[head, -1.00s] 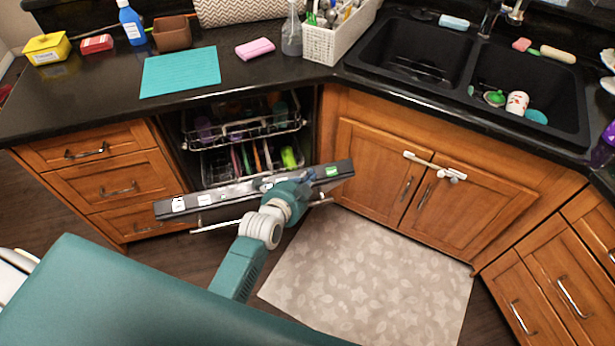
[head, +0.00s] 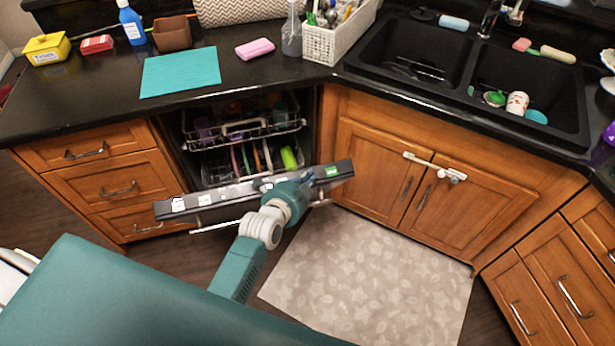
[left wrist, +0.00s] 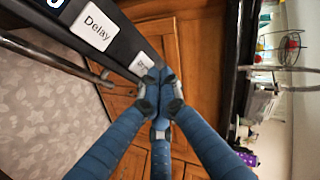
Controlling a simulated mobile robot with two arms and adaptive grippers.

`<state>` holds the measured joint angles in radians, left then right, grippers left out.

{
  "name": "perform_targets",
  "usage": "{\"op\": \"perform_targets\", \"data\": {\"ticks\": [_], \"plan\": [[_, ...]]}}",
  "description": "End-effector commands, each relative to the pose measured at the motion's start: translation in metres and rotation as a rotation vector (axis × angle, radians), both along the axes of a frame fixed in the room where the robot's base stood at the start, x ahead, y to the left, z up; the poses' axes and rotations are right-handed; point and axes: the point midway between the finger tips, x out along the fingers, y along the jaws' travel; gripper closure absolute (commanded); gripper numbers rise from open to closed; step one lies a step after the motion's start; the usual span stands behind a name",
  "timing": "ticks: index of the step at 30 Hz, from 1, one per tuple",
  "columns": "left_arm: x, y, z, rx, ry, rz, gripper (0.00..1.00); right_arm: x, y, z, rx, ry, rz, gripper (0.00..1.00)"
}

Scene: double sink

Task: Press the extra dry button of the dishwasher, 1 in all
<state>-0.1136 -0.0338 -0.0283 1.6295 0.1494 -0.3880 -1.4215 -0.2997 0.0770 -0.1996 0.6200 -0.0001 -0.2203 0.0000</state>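The dishwasher (head: 228,192) is partly open, its door's top edge carrying a dark control strip with white labels and a lit green patch (head: 332,171). My left gripper (head: 284,182) is over the strip, right of its middle. In the left wrist view, the fingertips of my left gripper (left wrist: 158,88) meet with nothing seen between them, right by a white label (left wrist: 143,66) that they partly cover. I cannot read this label, nor tell whether the tips touch it. A "Delay" button label (left wrist: 94,26) is farther along the strip. My right gripper is not in view.
Dishwasher racks (head: 250,150) with dishes stand behind the door. The door handle (left wrist: 50,57) runs beside the strip. A counter (head: 105,80) lies above, with a double sink (head: 470,70) at right. A mat (head: 370,270) covers the floor in front of the cabinets.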

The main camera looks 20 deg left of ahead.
Motion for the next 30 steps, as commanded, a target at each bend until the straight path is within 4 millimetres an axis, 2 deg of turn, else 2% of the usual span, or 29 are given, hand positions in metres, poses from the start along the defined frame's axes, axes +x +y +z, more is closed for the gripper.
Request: {"op": "perform_targets", "data": {"ticks": [5,30], "plan": [[0.0022,0.0017,-0.0062,0.001,0.001,-0.001,1.0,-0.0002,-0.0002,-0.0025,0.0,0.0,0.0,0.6],[0.0048,0.0031,-0.0102,0.001,-0.001,0.0,1.0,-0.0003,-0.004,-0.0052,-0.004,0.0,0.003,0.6]]}}
